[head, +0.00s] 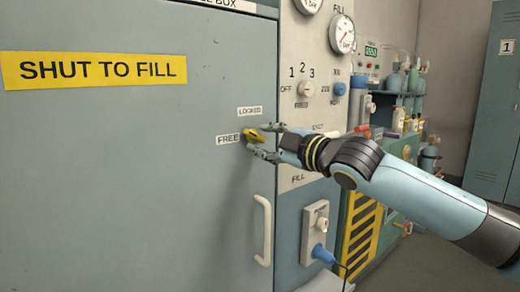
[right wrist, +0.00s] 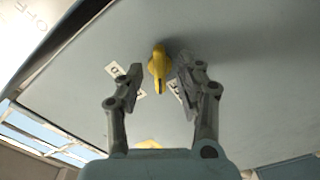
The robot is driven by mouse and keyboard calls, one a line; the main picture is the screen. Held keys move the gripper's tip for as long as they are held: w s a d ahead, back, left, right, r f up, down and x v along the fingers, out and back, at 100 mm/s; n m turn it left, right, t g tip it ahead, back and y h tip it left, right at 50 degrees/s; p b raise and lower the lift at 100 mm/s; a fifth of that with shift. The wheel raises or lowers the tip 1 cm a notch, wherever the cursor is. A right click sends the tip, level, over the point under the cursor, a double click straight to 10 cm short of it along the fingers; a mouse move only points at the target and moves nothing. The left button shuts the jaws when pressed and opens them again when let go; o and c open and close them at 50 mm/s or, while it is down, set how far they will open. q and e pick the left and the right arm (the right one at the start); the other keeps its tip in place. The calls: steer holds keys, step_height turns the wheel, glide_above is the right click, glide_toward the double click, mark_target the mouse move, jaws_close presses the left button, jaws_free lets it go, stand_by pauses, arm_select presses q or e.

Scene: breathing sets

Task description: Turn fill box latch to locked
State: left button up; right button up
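The yellow fill box latch (head: 251,135) is on the grey-blue door (head: 150,190), just right of the FREE label (head: 228,139) and below the LOCKED label (head: 249,112). In the head view it looks turned towards FREE. My right gripper (head: 265,140) is at the latch, its fingers spread. The labels are partly covered by the fingers there. My left gripper is not in view.
A white door handle (head: 264,230) stands out below the latch. Right of the door is a panel with a selector knob (head: 305,88), gauge (head: 342,34) and blue plug (head: 322,253). Shelves with bottles stand farther back. The door around the latch is otherwise flat.

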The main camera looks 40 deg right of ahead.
steer(key=shift+w+a+b, duration=0.1)
steer(key=shift+w+b, duration=0.2)
steer(key=shift+w, duration=0.7)
jaws_close()
